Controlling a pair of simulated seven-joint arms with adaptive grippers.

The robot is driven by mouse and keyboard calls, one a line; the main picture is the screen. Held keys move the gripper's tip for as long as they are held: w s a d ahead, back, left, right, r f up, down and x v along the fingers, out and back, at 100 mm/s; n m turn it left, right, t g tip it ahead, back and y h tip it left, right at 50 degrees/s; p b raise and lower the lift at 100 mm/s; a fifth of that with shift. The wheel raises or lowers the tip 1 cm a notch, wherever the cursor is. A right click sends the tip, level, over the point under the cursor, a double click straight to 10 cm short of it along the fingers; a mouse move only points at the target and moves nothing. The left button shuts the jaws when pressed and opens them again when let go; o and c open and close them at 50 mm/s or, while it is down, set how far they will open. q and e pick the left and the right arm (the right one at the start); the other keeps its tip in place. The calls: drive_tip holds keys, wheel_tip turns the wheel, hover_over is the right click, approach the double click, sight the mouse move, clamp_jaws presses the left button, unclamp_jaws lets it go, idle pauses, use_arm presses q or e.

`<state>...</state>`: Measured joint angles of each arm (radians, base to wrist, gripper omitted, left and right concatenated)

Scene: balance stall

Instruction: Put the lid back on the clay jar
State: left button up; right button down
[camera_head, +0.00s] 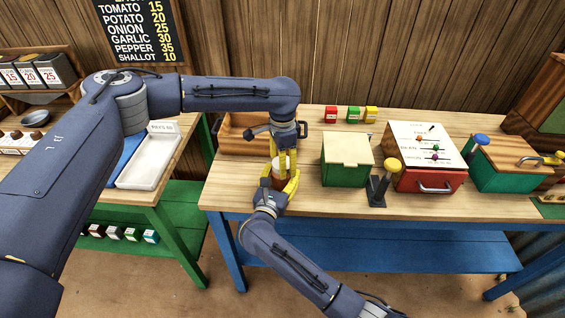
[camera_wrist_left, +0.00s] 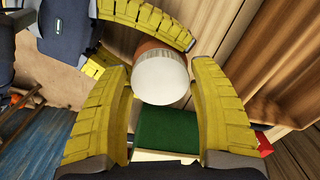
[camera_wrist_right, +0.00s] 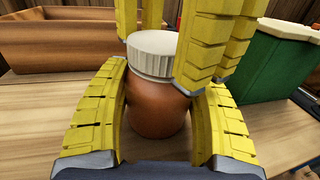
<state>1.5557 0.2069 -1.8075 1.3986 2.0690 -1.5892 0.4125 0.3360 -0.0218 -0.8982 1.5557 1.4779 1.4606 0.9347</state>
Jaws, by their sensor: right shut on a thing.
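The brown clay jar (camera_wrist_right: 155,112) stands upright on the wooden table. My right gripper (camera_head: 280,175) is shut around the jar's body, one finger on each side. The white ribbed lid (camera_wrist_right: 152,54) sits level on the jar's top in the right wrist view, and its top also shows in the left wrist view (camera_wrist_left: 160,80). My left gripper (camera_head: 283,155) points down from above the jar. Its fingers are spread on either side of the lid and look open. Whether they touch the lid I cannot tell. The jar is largely hidden by the grippers in the head view.
A wooden tray (camera_head: 236,138) stands behind on the left. A green box with a cream lid (camera_head: 346,150) stands right of the jar. A yellow-knobbed stand (camera_head: 379,190) and a red box (camera_head: 425,180) are farther right. Small coloured boxes (camera_head: 352,113) stand at the back.

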use_arm(q)
drive_tip(key=shift+o, duration=1.2)
drive_tip(key=shift+r, duration=0.15)
wheel_tip(320, 180, up, 12)
use_arm(e)
drive_tip(key=shift+c, duration=1.2)
unclamp_jaws()
drive_tip(key=v, duration=1.2)
